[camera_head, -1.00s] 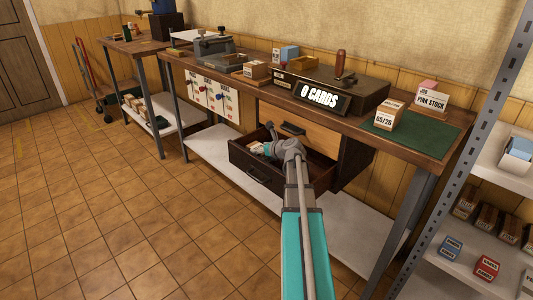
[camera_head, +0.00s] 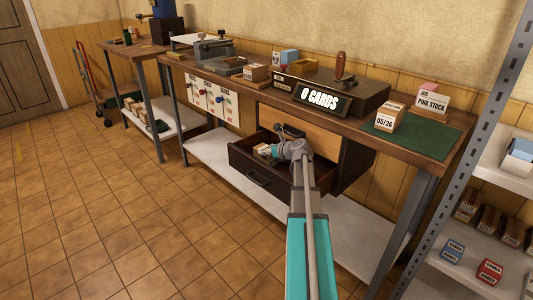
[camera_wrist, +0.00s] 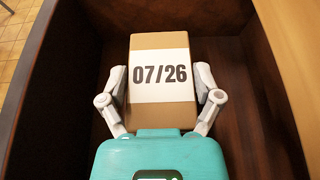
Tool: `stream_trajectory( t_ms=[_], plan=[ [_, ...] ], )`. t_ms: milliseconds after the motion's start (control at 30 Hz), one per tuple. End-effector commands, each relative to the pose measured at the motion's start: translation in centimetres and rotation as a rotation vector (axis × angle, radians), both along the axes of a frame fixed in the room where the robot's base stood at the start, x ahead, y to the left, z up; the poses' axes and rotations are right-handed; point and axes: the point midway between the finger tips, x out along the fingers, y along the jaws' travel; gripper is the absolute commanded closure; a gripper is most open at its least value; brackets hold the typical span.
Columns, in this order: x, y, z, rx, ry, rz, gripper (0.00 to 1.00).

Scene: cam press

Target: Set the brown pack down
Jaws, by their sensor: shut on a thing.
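The brown pack (camera_wrist: 160,45) shows in the wrist view, with a white label reading 07/26. My gripper (camera_wrist: 161,85) has a finger on each side of it and is shut on it. The pack is inside the open dark drawer (camera_wrist: 55,75), with drawer walls to both sides. Whether the pack touches the drawer floor I cannot tell. In the head view my arm reaches into the pulled-out drawer (camera_head: 258,179) under the bench, and my wrist hides part of it. A small part of the pack (camera_head: 263,149) shows there.
The workbench (camera_head: 350,112) stands above the drawer. On it are a machine with a "0 CARDS" sign (camera_head: 319,98), a green mat (camera_head: 440,139) and a 05/26 pack (camera_head: 390,117). A metal shelf (camera_head: 480,243) with small boxes stands at right.

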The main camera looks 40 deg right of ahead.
Motion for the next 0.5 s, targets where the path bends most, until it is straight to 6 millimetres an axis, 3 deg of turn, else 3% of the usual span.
stream_trajectory(
  t_ms=[500],
  plan=[
    [-0.03,-0.01,-0.59,0.001,-0.001,-0.001,0.79]
  ],
)
